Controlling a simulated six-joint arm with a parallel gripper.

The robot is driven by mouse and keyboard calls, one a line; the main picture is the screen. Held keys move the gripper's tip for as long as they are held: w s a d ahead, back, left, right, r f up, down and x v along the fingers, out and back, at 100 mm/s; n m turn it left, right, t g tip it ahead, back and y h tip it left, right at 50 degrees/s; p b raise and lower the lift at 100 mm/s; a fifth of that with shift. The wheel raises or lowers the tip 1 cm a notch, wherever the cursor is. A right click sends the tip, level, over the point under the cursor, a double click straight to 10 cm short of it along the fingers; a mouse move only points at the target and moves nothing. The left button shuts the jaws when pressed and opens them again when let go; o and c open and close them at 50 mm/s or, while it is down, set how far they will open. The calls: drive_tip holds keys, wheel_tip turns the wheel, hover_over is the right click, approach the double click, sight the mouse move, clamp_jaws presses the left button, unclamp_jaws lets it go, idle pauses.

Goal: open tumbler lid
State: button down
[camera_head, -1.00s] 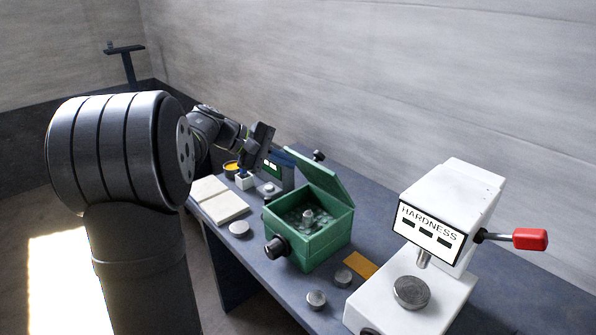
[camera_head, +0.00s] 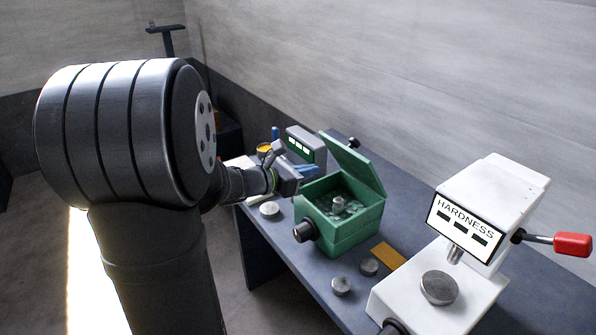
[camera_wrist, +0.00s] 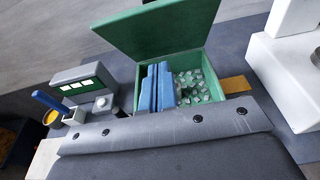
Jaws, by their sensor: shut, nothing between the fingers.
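The green tumbler box (camera_head: 345,238) stands on the bench with its green lid (camera_head: 355,165) raised, hinged at the back. Clear chips and a small metal piece (camera_head: 338,204) lie inside. The wrist view also shows the box (camera_wrist: 226,98) and the lid (camera_wrist: 165,28) tilted up behind it. My gripper (camera_head: 312,170) is at the box's upper left, apart from the lid. Its blue fingers (camera_wrist: 158,86) are shut and empty and cover the left part of the box in the wrist view. I cannot tell whether they touch the rim.
The white hardness tester (camera_head: 465,230) with a red-knobbed lever (camera_head: 572,244) stands to the right. A grey display unit (camera_head: 306,146) and a yellow-topped cup (camera_head: 264,149) are behind my gripper. Metal discs (camera_head: 341,286) and a yellow strip (camera_head: 388,256) lie near the box.

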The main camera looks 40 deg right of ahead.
sight(350, 140)
drive_tip(key=d, duration=0.7)
drive_tip(key=shift+r, duration=0.4)
drive_tip(key=shift+d+r, duration=0.25)
drive_tip(key=shift+d, duration=0.1)
drive_tip(key=d+r, duration=0.1)
drive_tip(key=d, duration=0.1)
drive_tip(key=d+r, duration=0.2)
drive_tip(key=shift+d+r, duration=0.1)
drive_tip(key=shift+d, duration=0.1)
drive_tip(key=shift+a, duration=0.1)
